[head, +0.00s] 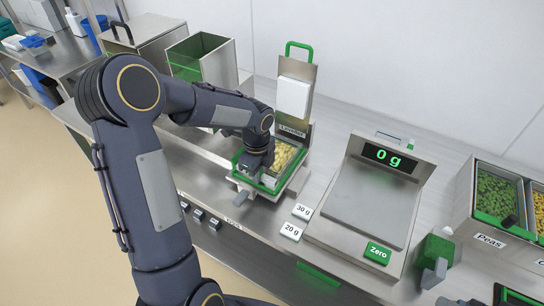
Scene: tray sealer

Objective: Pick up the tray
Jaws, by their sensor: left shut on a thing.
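The tray (268,179) is a small, pale container filled with yellow pieces. It sits at the green-rimmed seat of the tray sealer (292,95), whose lid stands open with a green handle on top. My left gripper (257,168) reaches down over the tray's near left side and is shut on it. The gripper hides part of the tray and its fingertips, and I cannot tell whether the tray is clear of the seat. My right gripper is not in view.
A scale (370,205) reading 0 g stands to the right, with 30 g and 20 g labels beside it. Bins of peas (495,200) and yellow food are at the far right. Steel containers (203,58) stand behind my left arm. A green-and-grey tool (437,252) is at the lower right.

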